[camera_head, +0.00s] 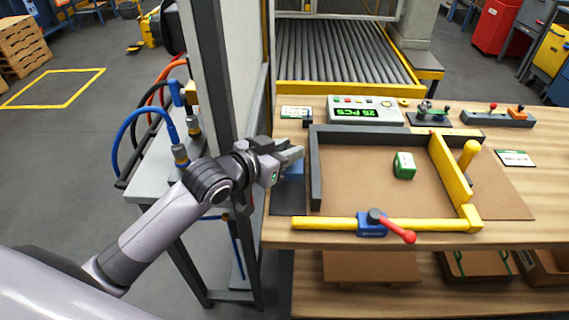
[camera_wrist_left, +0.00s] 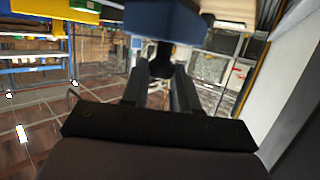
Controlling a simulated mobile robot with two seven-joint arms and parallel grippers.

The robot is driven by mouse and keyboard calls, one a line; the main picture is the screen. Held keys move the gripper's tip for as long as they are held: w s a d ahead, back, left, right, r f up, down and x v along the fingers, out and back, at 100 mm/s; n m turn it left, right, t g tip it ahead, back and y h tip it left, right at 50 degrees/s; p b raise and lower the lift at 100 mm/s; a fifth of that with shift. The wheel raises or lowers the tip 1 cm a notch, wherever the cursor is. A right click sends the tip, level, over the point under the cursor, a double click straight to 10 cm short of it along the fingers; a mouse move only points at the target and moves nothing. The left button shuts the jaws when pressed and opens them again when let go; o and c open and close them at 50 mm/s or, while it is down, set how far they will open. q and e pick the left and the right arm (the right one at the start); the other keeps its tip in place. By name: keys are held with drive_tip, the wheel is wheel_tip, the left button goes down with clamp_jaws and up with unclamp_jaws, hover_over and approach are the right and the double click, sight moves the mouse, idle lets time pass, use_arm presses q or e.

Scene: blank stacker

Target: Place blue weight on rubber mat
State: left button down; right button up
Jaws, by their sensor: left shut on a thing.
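The blue weight (camera_head: 293,170) shows in the head view just under my left gripper (camera_head: 296,153), partly hidden by it. In the left wrist view the weight (camera_wrist_left: 165,22) is a blue block with a dark stem. My left gripper (camera_wrist_left: 162,80) is shut on that stem. The dark rubber mat (camera_head: 288,202) lies at the table's left edge, left of the fixture frame. The weight is over the far part of the mat; I cannot tell whether it touches it. My right gripper is not in view.
A dark and yellow fixture frame (camera_head: 316,172) stands right beside the mat. A green and white block (camera_head: 404,166) sits inside it. A red-handled blue clamp (camera_head: 373,223) is on its front bar. A counter display (camera_head: 363,110) stands behind. A grey panel (camera_head: 228,80) rises left of the table.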

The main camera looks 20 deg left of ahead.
use_arm(q)
wheel_tip(320, 180, down, 3)
drive_tip(key=shift+r, duration=0.15)
drive_tip(key=shift+a+f, duration=0.2)
drive_tip(key=shift+f, duration=0.25)
drive_tip(key=shift+f, duration=0.15)
drive_tip(key=c, duration=0.9)
unclamp_jaws()
drive_tip(key=shift+s+f, duration=0.1)
drive_tip(key=shift+f, duration=0.1)
drive_tip(key=shift+o, duration=0.2)
drive_tip(key=shift+r, duration=0.25)
drive_tip(key=shift+s+a, duration=0.15)
drive_tip(key=shift+s, duration=0.1)
drive_tip(key=v, duration=1.1)
drive_tip(key=shift+s, duration=0.2)
drive_tip(key=shift+r, duration=0.1)
